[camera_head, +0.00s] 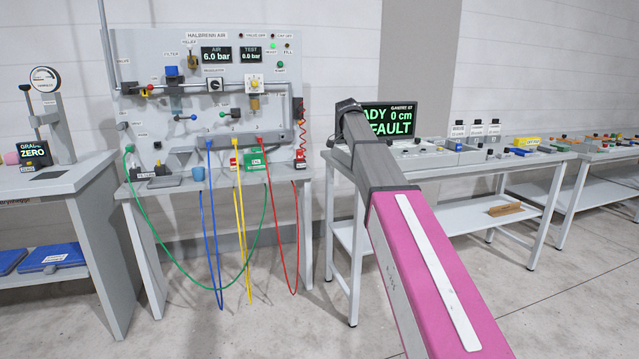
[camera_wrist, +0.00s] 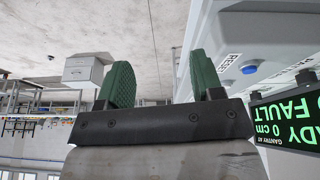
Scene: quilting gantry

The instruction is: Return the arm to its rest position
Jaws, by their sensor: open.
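My gripper (camera_wrist: 160,82) shows in the wrist view with its two green finger pads standing apart and nothing between them. In the camera_head view my pink and grey arm reaches forward and up across the middle right, ending in front of the gantry display (camera_head: 391,121). The gripper itself cannot be made out there. A blue button (camera_wrist: 250,69) beside a "RESET" label lies right of the fingers.
The gantry table (camera_head: 470,166) stands behind my arm, with a brown block (camera_head: 505,209) on its lower shelf. Left is an air panel (camera_head: 140,102) with coloured hoses hanging in loops. A gauge bench (camera_head: 60,180) stands far left. The floor (camera_head: 250,335) in front is clear.

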